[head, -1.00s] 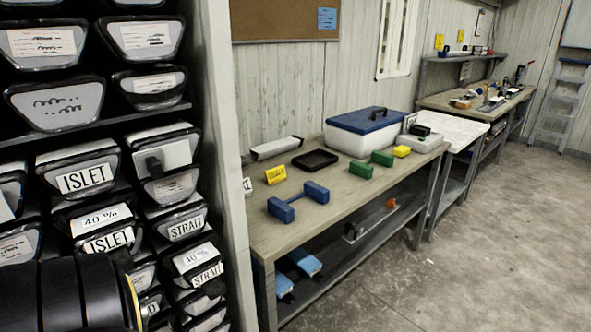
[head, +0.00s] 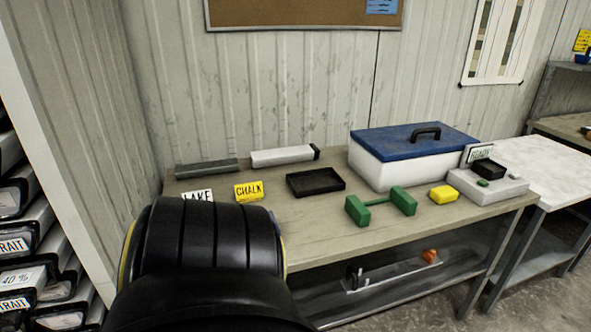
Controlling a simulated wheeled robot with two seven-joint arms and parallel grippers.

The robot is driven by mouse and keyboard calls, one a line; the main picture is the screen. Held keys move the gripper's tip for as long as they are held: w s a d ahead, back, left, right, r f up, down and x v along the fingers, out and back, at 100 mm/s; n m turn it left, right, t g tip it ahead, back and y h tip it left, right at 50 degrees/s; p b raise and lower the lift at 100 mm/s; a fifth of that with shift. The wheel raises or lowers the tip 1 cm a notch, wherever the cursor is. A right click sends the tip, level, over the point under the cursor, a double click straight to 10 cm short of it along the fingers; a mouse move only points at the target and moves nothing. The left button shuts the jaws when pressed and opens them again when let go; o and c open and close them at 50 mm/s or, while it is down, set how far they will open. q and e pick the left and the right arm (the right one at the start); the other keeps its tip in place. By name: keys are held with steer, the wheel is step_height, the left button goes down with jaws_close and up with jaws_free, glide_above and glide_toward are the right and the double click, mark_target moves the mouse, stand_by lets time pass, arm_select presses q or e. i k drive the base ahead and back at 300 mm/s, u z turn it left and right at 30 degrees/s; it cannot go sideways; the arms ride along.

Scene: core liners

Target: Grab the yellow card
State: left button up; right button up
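The yellow card (head: 249,191), marked CHALK, stands on the workbench (head: 330,228) near its left end, in the head view. It is between a white card marked LAKE (head: 198,196) and a black tray (head: 315,181). A black part of my own arm fills the lower left of the view, just in front of the cards, and hides the bench's front left part. Neither of my grippers' fingers can be seen.
A white box with a blue lid (head: 408,155) stands at the back right. A green dumbbell-shaped object (head: 381,205), a yellow block (head: 443,194) and a grey device (head: 487,186) sit along the front. Liner racks (head: 30,240) stand at the left, beside a wall panel.

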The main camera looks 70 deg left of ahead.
mark_target(253, 191)
steer(key=i, duration=1.25)
steer(key=u, duration=4.05)
